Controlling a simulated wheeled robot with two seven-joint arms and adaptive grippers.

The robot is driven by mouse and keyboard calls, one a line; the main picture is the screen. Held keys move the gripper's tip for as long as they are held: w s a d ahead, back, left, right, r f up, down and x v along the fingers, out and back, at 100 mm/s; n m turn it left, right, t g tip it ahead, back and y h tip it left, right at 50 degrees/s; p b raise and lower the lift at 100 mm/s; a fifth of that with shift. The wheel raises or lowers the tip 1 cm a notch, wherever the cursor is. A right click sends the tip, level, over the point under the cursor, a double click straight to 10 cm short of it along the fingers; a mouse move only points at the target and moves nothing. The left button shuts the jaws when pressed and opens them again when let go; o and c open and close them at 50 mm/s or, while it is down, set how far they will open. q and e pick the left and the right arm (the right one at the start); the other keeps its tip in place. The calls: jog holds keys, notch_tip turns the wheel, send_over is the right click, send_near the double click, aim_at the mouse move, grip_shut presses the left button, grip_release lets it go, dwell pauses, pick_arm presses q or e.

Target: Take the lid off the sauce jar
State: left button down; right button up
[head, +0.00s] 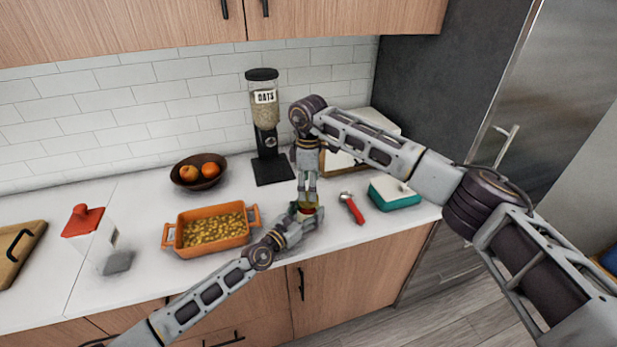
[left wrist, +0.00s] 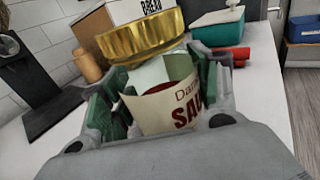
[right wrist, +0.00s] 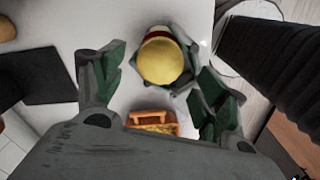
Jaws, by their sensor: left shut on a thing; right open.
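The sauce jar (left wrist: 165,108) has a cream label with red lettering and stands between my left gripper's green-padded fingers. Its gold lid (left wrist: 140,36) sits on its top, and it shows as a yellow disc in the right wrist view (right wrist: 161,62). My left gripper (head: 300,219) is shut on the jar near the counter's front edge. My right gripper (head: 307,195) points down from above the jar. Its fingers are open, one on each side of the lid in the right wrist view, with a visible gap on the left.
An orange baking dish (head: 192,250) stands left of the jar. A red-handled tool (head: 353,208) and a teal container (head: 393,194) lie to the right. Behind are an oats dispenser (head: 265,120) and a fruit bowl (head: 216,170).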

aim_at(308, 211)
jog(key=shift+f, duration=1.95)
